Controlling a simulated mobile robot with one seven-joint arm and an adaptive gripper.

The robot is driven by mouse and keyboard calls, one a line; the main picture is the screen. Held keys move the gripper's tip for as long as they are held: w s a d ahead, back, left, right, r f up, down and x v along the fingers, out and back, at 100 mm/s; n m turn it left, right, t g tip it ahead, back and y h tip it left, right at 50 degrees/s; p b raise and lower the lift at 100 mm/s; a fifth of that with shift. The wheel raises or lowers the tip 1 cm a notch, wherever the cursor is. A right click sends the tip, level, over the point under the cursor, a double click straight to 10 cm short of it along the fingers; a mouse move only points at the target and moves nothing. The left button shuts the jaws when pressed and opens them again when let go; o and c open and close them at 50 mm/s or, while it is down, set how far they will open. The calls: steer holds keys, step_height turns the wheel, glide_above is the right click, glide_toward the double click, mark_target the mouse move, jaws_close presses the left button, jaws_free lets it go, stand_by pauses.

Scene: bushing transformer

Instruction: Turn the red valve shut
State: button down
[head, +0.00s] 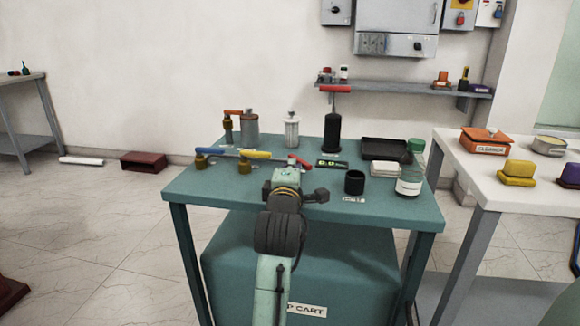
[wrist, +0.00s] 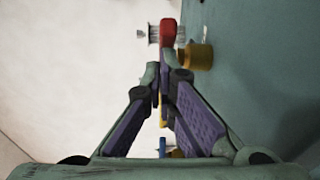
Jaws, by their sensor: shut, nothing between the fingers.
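The red valve's handle (head: 299,161) shows in the head view just behind my gripper, on the teal cart top, at the right end of a row of lever valves. In the wrist view the red handle (wrist: 168,31) is ahead of my fingertips, its end toward the top, beside a brass valve body (wrist: 199,56). My gripper (wrist: 163,78) is shut and empty, its fingertips close to the near part of the handle; I cannot tell whether they touch it. In the head view the fingertips and the valve's body are hidden behind my wrist.
Left of the red valve stand the yellow-handled valve (head: 256,154) and the blue-handled valve (head: 208,151). Behind are an orange-handled valve (head: 233,111) and a black pump with a red T-handle (head: 335,89). A black cup (head: 354,183) and a bottle (head: 411,172) stand right.

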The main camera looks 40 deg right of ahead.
mark_target(311, 166)
steer(key=shift+s+d, duration=0.1)
steer(key=shift+s+d+n+t+y, duration=0.3)
steer(key=shift+d+n+t+y, duration=0.15)
steer(key=shift+n+t+y, duration=0.3)
steer(key=shift+s+d+n+t+y, duration=0.25)
steer(key=shift+d+n+t+y, duration=0.25)
steer(key=shift+y, duration=0.45)
steer(key=n+t+y, duration=0.1)
steer(key=d+n+y+b, duration=0.1)
steer(key=y, duration=0.1)
steer(key=shift+s+f+n+t+y, duration=0.15)
steer(key=shift+s+n+t+y, duration=0.05)
steer(key=shift+n+t+y, duration=0.15)
steer(key=shift+d+b, duration=0.75)
steer(key=shift+b, duration=0.25)
